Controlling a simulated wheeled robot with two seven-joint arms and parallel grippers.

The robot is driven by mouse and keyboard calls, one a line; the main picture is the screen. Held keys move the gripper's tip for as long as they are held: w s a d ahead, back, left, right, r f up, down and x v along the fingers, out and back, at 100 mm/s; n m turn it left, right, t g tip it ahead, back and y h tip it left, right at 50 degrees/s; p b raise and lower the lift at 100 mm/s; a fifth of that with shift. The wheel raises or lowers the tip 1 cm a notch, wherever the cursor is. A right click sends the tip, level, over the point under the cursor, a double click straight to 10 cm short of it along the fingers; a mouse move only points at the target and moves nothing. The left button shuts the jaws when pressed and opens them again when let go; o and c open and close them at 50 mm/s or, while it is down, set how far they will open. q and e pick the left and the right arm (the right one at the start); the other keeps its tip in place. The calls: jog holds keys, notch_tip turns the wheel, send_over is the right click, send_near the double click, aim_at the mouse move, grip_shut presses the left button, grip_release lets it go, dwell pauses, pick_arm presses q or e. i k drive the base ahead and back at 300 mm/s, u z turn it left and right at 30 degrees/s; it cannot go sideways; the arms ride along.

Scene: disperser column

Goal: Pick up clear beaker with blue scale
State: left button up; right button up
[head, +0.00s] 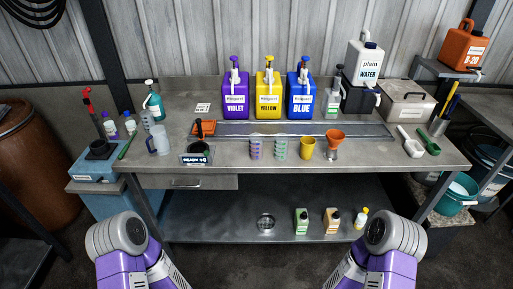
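A clear beaker with blue-violet scale marks (256,148) stands upright near the front edge of the workbench, left of centre. A similar clear beaker with green marks (281,148) stands just to its right, apart from it. Both of my arms show only as purple and grey links at the bottom left and bottom right, well short of the bench top. No gripper fingers show, so neither gripper can be seen.
The metal workbench (365,160) has a yellow cup (307,148) and an orange funnel (334,139) right of the beakers. A clear jug (158,140) and a "READY" sign (196,160) stand left. Violet (235,95), yellow (268,95) and blue (300,97) dispensers stand behind.

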aim_at(256, 147)
jog(key=i, duration=1.3)
jog(key=u, duration=0.05)
